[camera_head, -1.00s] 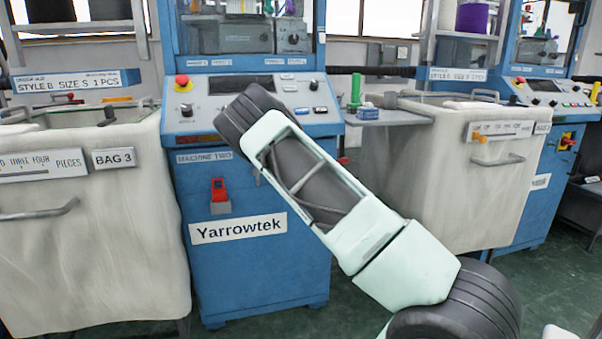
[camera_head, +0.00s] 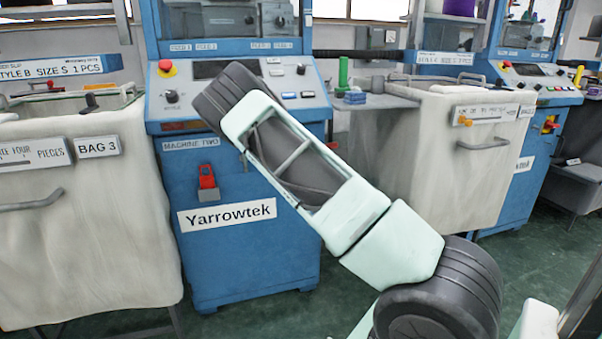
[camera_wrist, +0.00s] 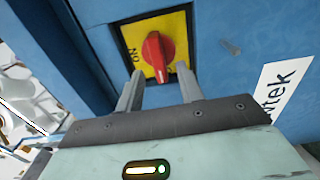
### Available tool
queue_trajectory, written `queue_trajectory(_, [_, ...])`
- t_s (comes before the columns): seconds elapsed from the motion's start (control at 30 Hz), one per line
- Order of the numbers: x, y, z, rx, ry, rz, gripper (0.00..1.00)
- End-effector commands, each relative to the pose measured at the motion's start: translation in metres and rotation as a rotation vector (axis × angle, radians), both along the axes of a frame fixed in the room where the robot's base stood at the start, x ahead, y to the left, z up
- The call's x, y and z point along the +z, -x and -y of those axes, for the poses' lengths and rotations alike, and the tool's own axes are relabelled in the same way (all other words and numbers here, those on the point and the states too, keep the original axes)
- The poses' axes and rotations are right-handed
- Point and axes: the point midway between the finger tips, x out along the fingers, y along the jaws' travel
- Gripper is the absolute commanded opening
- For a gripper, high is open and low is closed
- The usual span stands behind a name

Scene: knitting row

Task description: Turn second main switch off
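The machine labelled MACHINE TWO (camera_head: 250,245) is a blue cabinet with a Yarrowtek label. In the wrist view, a red rotary switch knob (camera_wrist: 156,52) sits on a yellow plate (camera_wrist: 181,31) with ON lettering at its left. In the head view my arm covers part of the cabinet front, and this switch is hidden. My gripper (camera_wrist: 160,74) shows only in the wrist view. Its two grey fingers are apart, with tips at the plate's lower edge, one on each side of the knob's lower end. Contact with the knob cannot be told.
A red emergency button (camera_head: 167,68) is on the panel above. A red part on a grey holder (camera_head: 207,181) is on the cabinet front. Fabric bins stand left (camera_head: 80,230) and right (camera_head: 440,190). Another blue machine (camera_head: 520,190) has its own yellow-plated red switch (camera_head: 549,125).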

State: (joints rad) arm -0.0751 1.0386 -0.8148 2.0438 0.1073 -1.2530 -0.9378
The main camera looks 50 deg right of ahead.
Motion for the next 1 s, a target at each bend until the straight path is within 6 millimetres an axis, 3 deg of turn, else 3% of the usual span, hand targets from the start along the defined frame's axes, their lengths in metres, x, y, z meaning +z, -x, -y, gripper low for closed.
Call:
queue_trajectory(0.5, [0.000,0.100,-0.061,0.000,0.000,-0.004,0.37])
queue_trajectory(0.7, [0.000,0.119,-0.073,0.000,0.000,-0.001,0.37])
queue_trajectory(1.0, [0.000,0.123,-0.076,0.001,0.000,0.000,0.37])
